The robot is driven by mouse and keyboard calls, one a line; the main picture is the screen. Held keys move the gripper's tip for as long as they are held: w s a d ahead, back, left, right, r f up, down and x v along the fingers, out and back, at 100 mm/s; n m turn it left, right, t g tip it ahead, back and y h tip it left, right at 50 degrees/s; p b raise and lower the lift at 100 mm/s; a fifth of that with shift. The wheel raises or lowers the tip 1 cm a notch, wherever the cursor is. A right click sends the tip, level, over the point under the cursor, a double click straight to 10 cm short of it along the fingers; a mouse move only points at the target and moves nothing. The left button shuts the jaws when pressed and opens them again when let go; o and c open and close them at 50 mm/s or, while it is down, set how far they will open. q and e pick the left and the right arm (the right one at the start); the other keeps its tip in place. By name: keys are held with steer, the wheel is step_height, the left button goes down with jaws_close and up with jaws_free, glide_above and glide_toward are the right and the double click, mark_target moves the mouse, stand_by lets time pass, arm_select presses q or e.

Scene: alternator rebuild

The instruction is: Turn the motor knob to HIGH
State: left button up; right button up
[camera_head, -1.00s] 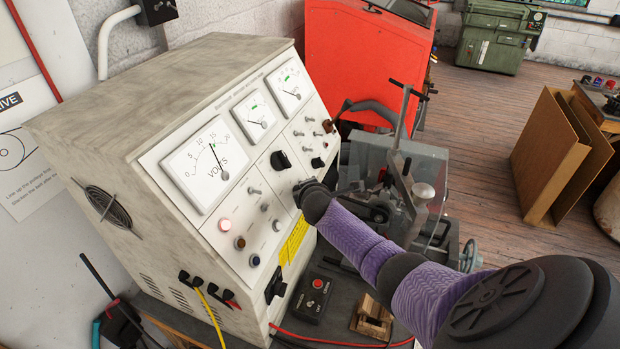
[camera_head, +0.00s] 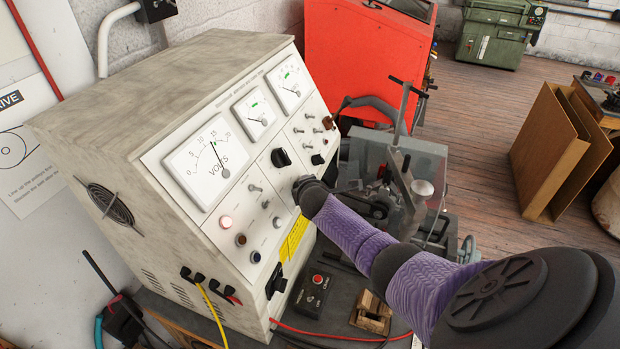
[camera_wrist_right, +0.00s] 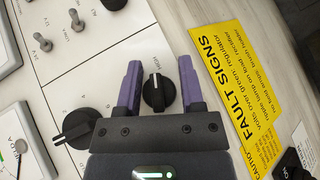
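The test bench panel (camera_head: 270,185) faces right in the head view. My right arm reaches it from the right, and its wrist hides the gripper and the spot in front of it. In the right wrist view my right gripper (camera_wrist_right: 160,64) is open, with its purple fingers on either side of a black knob (camera_wrist_right: 158,93) with a white pointer line. Its printed label is partly legible, seemingly the motor knob. The pointer runs roughly along the fingers. Gaps show between knob and fingers, so it is not clamped. My left gripper is not in view.
Another black knob (camera_wrist_right: 75,129) sits left of the gripper, and toggle switches (camera_wrist_right: 76,20) lie beyond. A yellow fault-signs label (camera_wrist_right: 240,85) is on the right. In the head view, a red-button box (camera_head: 312,290) and wooden block (camera_head: 371,313) lie below my arm.

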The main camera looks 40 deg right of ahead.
steer(key=shift+w+r, duration=0.1)
steer(key=shift+s+a+r, duration=0.1)
steer(key=shift+s+r, duration=0.1)
steer(key=shift+r, duration=0.05)
steer(key=p+v, duration=0.4)
steer(key=v, duration=0.5)
steer(key=shift+a, duration=0.15)
steer(key=shift+s+f, duration=0.1)
steer(key=shift+s, duration=0.1)
